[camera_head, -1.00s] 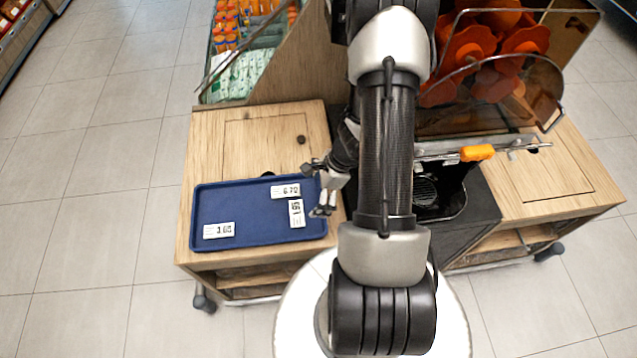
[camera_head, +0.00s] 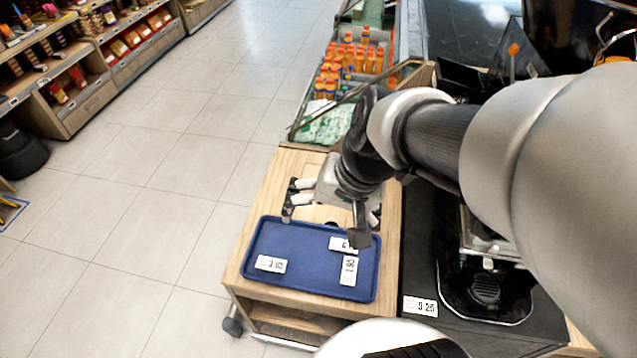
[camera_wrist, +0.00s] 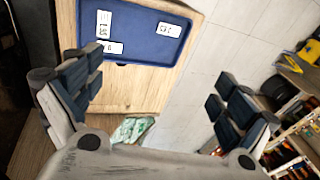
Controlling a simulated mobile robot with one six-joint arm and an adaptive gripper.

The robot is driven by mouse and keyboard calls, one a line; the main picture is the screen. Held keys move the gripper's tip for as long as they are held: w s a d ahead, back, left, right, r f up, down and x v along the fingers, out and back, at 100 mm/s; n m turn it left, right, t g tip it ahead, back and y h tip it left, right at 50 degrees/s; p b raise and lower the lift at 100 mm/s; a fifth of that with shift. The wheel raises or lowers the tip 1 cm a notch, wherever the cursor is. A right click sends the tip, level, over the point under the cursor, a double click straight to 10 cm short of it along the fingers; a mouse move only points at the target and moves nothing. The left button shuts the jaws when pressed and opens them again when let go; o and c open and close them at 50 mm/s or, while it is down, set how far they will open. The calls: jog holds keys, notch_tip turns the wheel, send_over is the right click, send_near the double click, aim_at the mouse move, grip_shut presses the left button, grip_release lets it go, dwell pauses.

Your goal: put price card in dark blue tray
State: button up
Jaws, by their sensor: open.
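The dark blue tray (camera_head: 308,268) lies on a wooden cabinet top; its edge also shows in the wrist view (camera_wrist: 140,25). Three white price cards lie in it: one at the left (camera_head: 271,264), one upright in the picture at the right (camera_head: 349,270), and one (camera_head: 338,243) partly hidden by my gripper. All three show in the wrist view (camera_wrist: 169,29). Another price card (camera_head: 420,306), reading about 0.25, lies on the dark counter right of the tray. My gripper (camera_head: 328,222) is open and empty above the tray's far edge; its spread fingers (camera_wrist: 157,95) frame bare wood and floor.
Orange bottles (camera_head: 350,68) stand in a glass-sided display behind the cabinet. The juicer's drip grate (camera_head: 487,288) sits in the dark counter at right. Shelves (camera_head: 75,75) line the far left. Tiled floor left of the cabinet is clear.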

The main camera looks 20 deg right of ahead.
jog(key=s+a+r+n+t+h, duration=0.1)
jog(key=s+r+n+h, duration=0.1)
jog(key=s+r+n, duration=0.3)
jog(key=s+n, duration=0.1)
jog(key=s, duration=0.2)
jog(key=shift+r+t, duration=0.3)
